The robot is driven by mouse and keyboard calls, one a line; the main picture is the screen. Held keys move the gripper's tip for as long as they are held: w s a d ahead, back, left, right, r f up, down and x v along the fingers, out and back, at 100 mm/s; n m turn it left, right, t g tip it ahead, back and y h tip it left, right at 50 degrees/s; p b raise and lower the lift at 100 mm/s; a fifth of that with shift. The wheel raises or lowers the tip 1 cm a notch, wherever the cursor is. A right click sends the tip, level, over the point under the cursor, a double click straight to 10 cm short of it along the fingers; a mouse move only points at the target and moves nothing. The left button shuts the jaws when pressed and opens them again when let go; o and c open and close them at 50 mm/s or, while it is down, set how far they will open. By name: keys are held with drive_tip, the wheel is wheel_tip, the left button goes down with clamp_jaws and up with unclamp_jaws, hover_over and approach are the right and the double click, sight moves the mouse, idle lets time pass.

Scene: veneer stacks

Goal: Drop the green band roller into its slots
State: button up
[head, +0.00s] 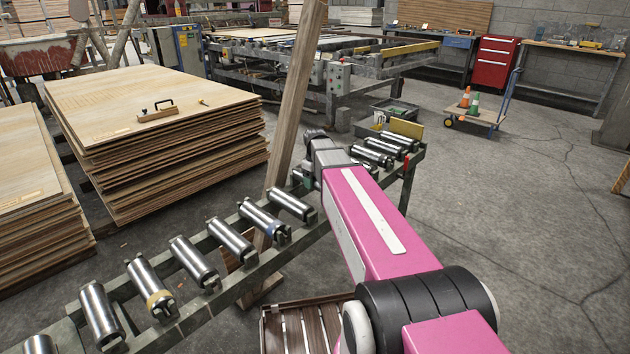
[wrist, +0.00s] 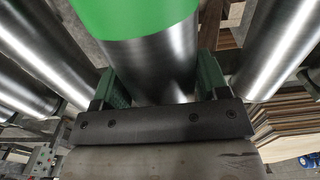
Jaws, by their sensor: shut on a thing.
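The green band roller (wrist: 150,62) fills the upper middle of the wrist view, a steel cylinder with a wide bright green band. My gripper (wrist: 163,88) is shut on its bare steel part, one green finger on each side. Steel rollers lie to its left (wrist: 35,60) and right (wrist: 272,50), apart from it.
Along the frame lie several plain rollers (head: 195,262), a blue-banded roller (head: 264,220) and a yellow-banded roller (head: 150,288). A wooden post (head: 295,100) stands close beyond my arm. Veneer stacks (head: 165,140) stand at left. The floor (head: 520,200) at right is largely clear.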

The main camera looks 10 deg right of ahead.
drive_tip(key=shift+f, duration=1.95)
idle(0.7)
drive_tip(key=o, duration=1.1)
wheel_tip(320, 180, up, 11)
drive_tip(key=shift+f, duration=0.1)
